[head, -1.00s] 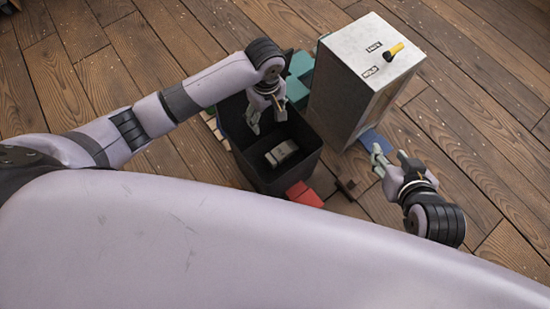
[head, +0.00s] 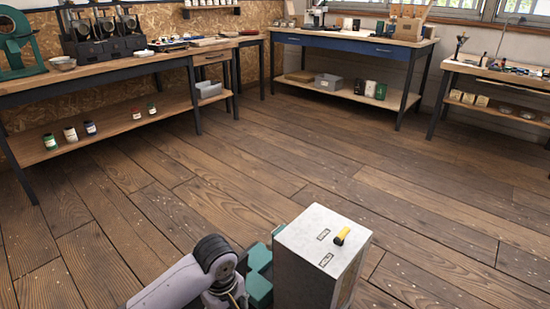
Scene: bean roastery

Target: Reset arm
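My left arm comes in at the bottom of the head view. Its wrist bends downward beside a grey box, and the upper part of my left gripper (head: 229,295) shows at the lower edge. Its fingertips are cut off by the frame, so I cannot see whether it is open or holds anything. My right gripper is out of view.
The grey box (head: 318,252) with a yellow-and-black switch (head: 342,236) stands right of my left arm, with teal parts (head: 259,270) between them. Open wooden floor (head: 200,190) lies ahead. A left workbench (head: 110,82), a blue-fronted bench (head: 350,45) and a right bench (head: 500,72) line the room.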

